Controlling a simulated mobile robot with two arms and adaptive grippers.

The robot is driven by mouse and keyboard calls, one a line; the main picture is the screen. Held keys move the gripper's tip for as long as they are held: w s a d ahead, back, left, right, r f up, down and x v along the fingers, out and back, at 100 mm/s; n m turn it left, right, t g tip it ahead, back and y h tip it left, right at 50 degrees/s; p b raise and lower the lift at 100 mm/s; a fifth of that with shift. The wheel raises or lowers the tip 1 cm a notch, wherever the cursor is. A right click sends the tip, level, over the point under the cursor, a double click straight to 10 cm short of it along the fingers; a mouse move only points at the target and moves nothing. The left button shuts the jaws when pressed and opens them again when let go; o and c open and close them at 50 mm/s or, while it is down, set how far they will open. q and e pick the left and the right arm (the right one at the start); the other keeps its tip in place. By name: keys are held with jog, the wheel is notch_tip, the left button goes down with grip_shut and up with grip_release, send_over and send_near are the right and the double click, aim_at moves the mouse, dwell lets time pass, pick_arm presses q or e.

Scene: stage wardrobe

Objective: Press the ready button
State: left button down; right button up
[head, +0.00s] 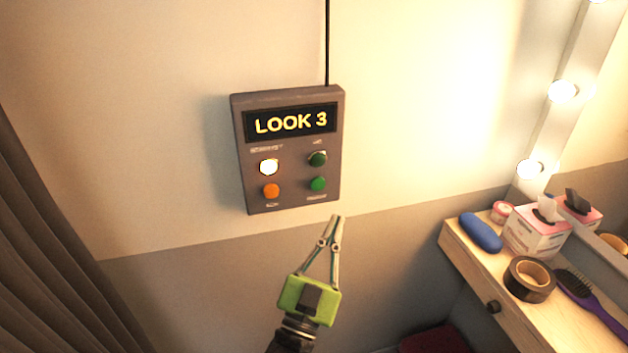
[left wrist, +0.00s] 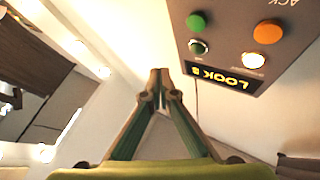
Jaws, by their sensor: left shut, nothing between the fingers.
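A dark grey panel (head: 289,203) hangs on the wall with a lit display (head: 291,122) reading "LOOK 3". Below it are a glowing white button (head: 269,167) at upper left, a dark green button (head: 318,159) at upper right, an orange button (head: 271,190) at lower left and a green button (head: 318,184) at lower right. The labels are too small to read in the head view; in the left wrist view "ACK" stands by the orange button (left wrist: 268,32). The green button (left wrist: 197,22) shows there too. My left gripper (head: 336,218) is shut and empty, its tips just below the panel's lower right corner in the head view.
A black cable (head: 327,45) runs up from the panel. A wooden dressing table (head: 470,268) at right holds a blue case (head: 481,233), a tissue box (head: 536,233), black tape (head: 529,279) and a brush (head: 590,298). A curtain (head: 40,250) hangs at left.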

aim_at(318, 184)
pick_arm(q)
jog(key=shift+r, duration=0.4)
jog(key=shift+w+a+b, duration=0.45)
jog(key=shift+w+b, duration=0.1)
jog(key=shift+w, duration=0.85)
jog(key=shift+w+a+b, duration=0.5)
jog(key=shift+w+b, duration=0.1)
jog(key=shift+w, duration=0.75)
jog(key=shift+w+a+b, duration=0.45)
jog(key=shift+w+b, duration=0.1)
jog(key=shift+w, duration=0.85)
jog(key=shift+w, duration=0.1)
jog(key=shift+w+a, duration=0.1)
jog(key=shift+w, duration=0.2)
